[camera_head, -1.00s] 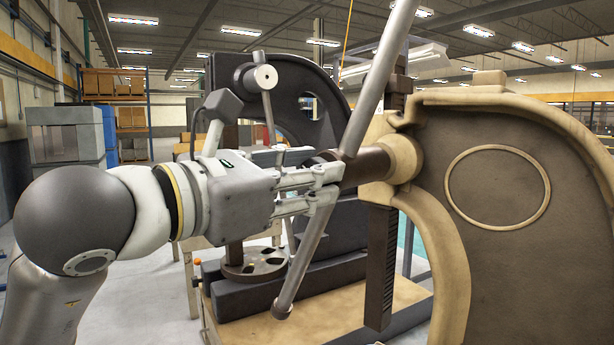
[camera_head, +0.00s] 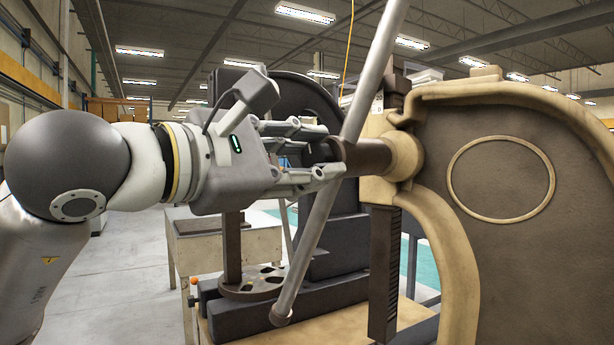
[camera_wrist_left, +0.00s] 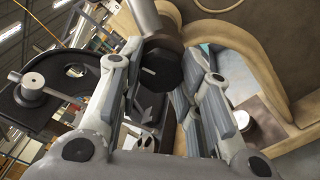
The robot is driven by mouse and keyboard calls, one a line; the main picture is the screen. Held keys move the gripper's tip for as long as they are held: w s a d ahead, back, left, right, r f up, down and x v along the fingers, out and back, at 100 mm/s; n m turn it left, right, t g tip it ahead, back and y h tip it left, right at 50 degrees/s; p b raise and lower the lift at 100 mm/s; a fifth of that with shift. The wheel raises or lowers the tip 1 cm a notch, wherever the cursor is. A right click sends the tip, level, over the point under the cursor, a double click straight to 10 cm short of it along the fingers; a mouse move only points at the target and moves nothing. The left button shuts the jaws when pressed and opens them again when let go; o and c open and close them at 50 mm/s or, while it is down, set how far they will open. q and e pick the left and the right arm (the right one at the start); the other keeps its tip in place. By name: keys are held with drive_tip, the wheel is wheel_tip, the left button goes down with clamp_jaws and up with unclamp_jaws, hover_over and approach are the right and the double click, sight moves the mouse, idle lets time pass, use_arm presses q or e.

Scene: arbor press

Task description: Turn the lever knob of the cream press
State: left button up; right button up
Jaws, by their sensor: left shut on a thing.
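The cream press (camera_head: 447,262) fills the right of the head view. Its dark brown lever knob (camera_head: 368,157) sticks out to the left, with a long grey lever rod (camera_head: 318,215) running slantwise through it. My left gripper (camera_head: 331,153) is shut on the knob's end, one finger above and one below. In the left wrist view, the knob's dark round end (camera_wrist_left: 162,70) sits between the two fingers, partly hidden by them. The press's dark toothed ram (camera_head: 384,265) hangs below the knob. My right gripper is not in view.
A dark press (camera_head: 312,98) stands close behind my left gripper, its round slotted plate (camera_head: 250,285) low down. A work table (camera_head: 225,245) stands behind. The lever rod's lower end hangs free near the dark base. Open floor lies at the left.

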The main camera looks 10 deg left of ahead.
use_arm(q)
drive_tip(key=m+b, duration=0.1)
drive_tip(key=m, duration=0.3)
drive_tip(key=shift+m, duration=0.3)
drive_tip(key=m, duration=0.2)
drive_tip(key=shift+m+b, duration=0.3)
drive_tip(key=shift+b, duration=0.1)
drive_tip(key=shift+m, duration=1.6)
drive_tip(key=o, duration=1)
drive_tip(key=v, duration=1.2)
